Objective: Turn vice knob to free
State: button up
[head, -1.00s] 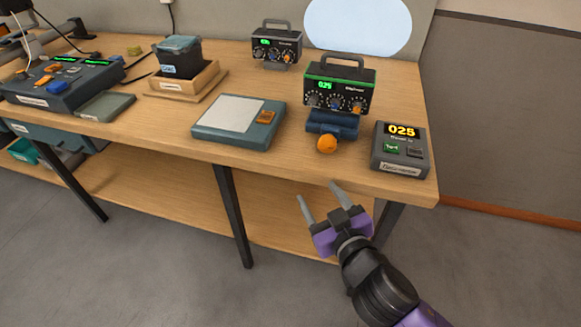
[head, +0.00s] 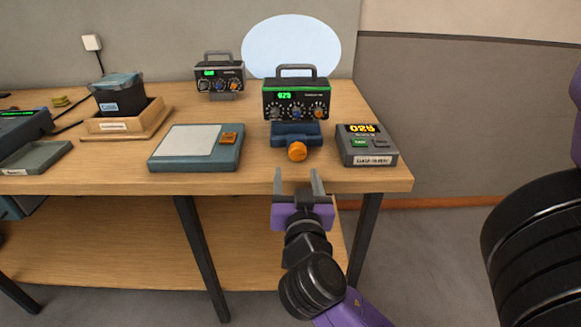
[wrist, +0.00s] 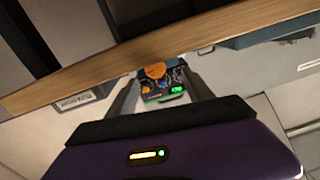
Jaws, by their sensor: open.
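The orange vice knob (head: 297,151) sits at the front of a dark blue vice (head: 296,134) near the front edge of the bench. A black device with a green-trimmed top and a green display (head: 296,101) stands at the vice. My gripper (head: 298,176) is open and empty, in front of the bench edge and just below the knob in the head view. In the wrist view the orange knob (wrist: 155,71) shows beyond and between the open fingers (wrist: 162,95). The gripper is apart from the knob.
A grey box with a yellow display (head: 367,146) stands right of the vice. A flat teal device with a pale plate (head: 196,147) lies to the left. A second black device (head: 219,79) and a wooden tray (head: 126,121) stand farther back. The wooden bench edge (head: 240,180) is close to my gripper.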

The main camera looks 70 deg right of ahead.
aim_at(298, 155)
jog(key=shift+s+d+m+g, duration=0.15)
jog(key=shift+d+m+g, duration=0.25)
jog(key=shift+m, duration=0.1)
jog(key=p+x, duration=0.1)
jog(key=x, duration=0.6)
jog(key=shift+d+r, duration=0.15)
jog(key=shift+d, duration=0.05)
jog(key=shift+c, duration=0.4)
grip_shut()
jog(key=shift+n+p, duration=0.35)
jog(key=shift+n, duration=0.05)
jog(key=n+p, duration=0.1)
jog(key=n, duration=0.1)
jog(key=shift+r+n, duration=0.1)
jog(key=shift+n, duration=0.8)
